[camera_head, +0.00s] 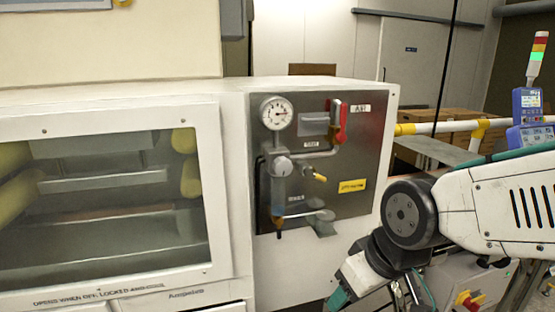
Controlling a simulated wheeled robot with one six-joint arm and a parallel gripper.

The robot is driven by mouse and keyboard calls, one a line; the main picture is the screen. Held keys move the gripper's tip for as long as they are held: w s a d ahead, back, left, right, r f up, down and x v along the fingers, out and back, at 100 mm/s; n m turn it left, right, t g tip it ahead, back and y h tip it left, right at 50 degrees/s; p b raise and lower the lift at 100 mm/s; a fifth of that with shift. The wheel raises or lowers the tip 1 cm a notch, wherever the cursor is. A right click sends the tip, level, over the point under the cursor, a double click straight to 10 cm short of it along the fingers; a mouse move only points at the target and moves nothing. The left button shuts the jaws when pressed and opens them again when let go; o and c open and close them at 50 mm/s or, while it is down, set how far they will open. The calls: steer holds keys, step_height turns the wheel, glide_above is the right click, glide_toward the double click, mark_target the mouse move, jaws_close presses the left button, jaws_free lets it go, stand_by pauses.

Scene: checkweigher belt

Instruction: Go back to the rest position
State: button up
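My arm comes in from the right edge in the head view, with a white, slotted link and a dark round joint. From there it bends down and left to a smaller wrist part with a teal end at the bottom edge. My gripper is not in view; the picture cuts the arm off there. I cannot see whether it holds anything. The bent arm is in front of the lower right side of the white machine (320,258); I cannot tell whether they touch.
The machine carries a steel panel (345,165) with a gauge (277,113), a red-handled valve (341,122) and small pipes. A windowed cabinet door (222,190) is at left. Behind my arm are a yellow-white rail (440,127), a blue control box (527,105) and a signal light (537,55).

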steer(key=s+d+r+m+g+h, duration=0.1)
steer(key=s+d+r+m, duration=0.1)
steer(key=s+d, duration=0.3)
steer(key=s+d+r+m+g+h, duration=0.1)
steer(key=s+d+r+m, duration=0.2)
steer(key=s+d, duration=0.2)
steer(key=d, duration=0.3)
steer(key=shift+s+d+r+m, duration=0.25)
steer(key=shift+d+m, duration=0.05)
steer(key=shift+d, duration=0.05)
